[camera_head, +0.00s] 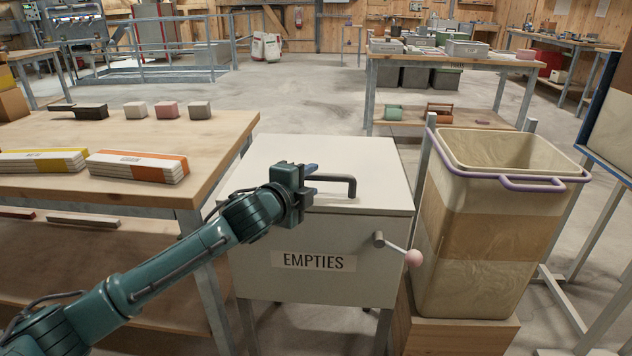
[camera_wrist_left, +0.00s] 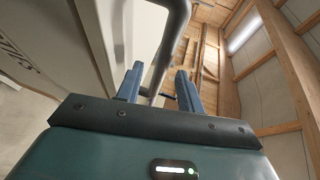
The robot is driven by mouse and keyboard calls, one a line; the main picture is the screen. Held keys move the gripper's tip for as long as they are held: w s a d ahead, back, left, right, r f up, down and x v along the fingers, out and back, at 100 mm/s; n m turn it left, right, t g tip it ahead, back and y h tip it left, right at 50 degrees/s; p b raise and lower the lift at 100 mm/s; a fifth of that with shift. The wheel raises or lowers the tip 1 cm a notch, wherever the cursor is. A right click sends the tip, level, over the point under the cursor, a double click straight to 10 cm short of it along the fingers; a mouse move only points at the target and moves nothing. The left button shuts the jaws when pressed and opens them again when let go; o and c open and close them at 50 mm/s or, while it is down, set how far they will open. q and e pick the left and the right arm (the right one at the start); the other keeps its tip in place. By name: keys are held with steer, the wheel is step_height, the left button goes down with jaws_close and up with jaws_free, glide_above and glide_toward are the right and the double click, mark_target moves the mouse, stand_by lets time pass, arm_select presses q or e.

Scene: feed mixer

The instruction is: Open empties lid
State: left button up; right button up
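The empties bin is a pale box labelled EMPTIES (camera_head: 313,262). Its flat lid (camera_head: 365,157) lies closed on top. A dark bar handle (camera_head: 343,180) stands on the lid and also shows in the left wrist view (camera_wrist_left: 173,45). My left gripper (camera_head: 311,179) is at the handle's left end, above the lid. In the left wrist view my left gripper (camera_wrist_left: 160,88) has its two blue fingers apart, with the handle bar running between them. Whether either finger touches the bar is unclear. My right gripper is out of view.
A lever with a pink knob (camera_head: 413,258) sticks out from the bin's front right. A tall tan tub (camera_head: 490,220) with a purple-handled rim stands close on the right. A wooden table (camera_head: 225,140) with boxes and blocks is on the left. Open floor lies behind.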

mark_target(314, 179)
arm_select(q)
steer(key=shift+x, duration=1.75)
steer(key=shift+c, duration=0.4)
jaws_close()
